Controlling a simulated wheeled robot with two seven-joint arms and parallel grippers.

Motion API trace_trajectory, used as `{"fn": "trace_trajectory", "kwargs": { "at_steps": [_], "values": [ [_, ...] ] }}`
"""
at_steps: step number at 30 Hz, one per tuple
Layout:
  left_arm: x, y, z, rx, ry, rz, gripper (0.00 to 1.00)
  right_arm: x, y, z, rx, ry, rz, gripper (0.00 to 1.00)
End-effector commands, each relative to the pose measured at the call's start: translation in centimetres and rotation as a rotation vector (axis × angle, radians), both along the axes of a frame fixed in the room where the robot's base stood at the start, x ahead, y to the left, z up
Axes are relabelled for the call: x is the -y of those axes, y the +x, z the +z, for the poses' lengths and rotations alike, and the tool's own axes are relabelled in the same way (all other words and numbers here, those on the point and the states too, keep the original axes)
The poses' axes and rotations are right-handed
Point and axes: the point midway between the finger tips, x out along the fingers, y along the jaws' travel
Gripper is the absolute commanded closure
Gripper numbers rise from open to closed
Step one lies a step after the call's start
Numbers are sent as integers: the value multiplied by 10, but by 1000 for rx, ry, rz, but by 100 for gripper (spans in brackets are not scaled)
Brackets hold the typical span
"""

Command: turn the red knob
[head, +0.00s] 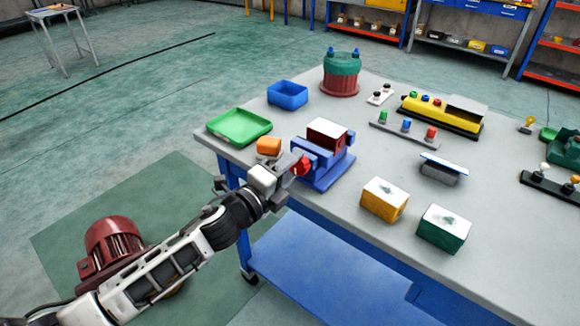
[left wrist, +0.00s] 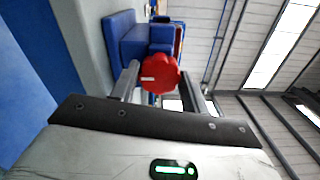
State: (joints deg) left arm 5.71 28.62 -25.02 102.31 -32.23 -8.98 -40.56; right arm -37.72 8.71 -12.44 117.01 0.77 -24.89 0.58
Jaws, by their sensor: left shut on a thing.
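The red knob (head: 303,165) sits on the front of a blue vise-like fixture (head: 326,176) near the table's front left edge. In the left wrist view the knob (left wrist: 160,74) is a lobed red disc with a short white mark, lying between my two fingers. My left gripper (head: 291,166) is shut on the knob; it also shows in the left wrist view (left wrist: 160,90). A dark red block with a white top (head: 327,133) is held in the fixture. My right gripper is not in view.
An orange block (head: 269,146) lies just left of the fixture, close to my gripper. A green tray (head: 239,127) and a blue bin (head: 288,95) stand behind. A yellow box (head: 384,200) and a green box (head: 443,229) stand to the right. The grey tabletop (head: 350,224) is bare between them and the fixture.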

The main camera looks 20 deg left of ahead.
Motion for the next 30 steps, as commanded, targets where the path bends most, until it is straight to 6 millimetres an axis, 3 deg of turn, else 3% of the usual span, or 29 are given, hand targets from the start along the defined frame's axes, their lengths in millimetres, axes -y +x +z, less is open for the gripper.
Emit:
{"fn": "trace_trajectory", "kwargs": {
  "at_steps": [12,13,15,25,30],
  "values": [
    [-1,0,0,-4,-12,2,77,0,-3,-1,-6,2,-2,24],
    [-1,0,0,-4,-12,2,49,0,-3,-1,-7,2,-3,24],
    [-1,0,0,-4,-11,2,33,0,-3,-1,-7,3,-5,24],
    [-1,-3,-1,-4,-8,1,33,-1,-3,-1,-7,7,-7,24],
    [-8,-23,-3,-6,-7,1,33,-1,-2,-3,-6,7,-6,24]
  ]
}}
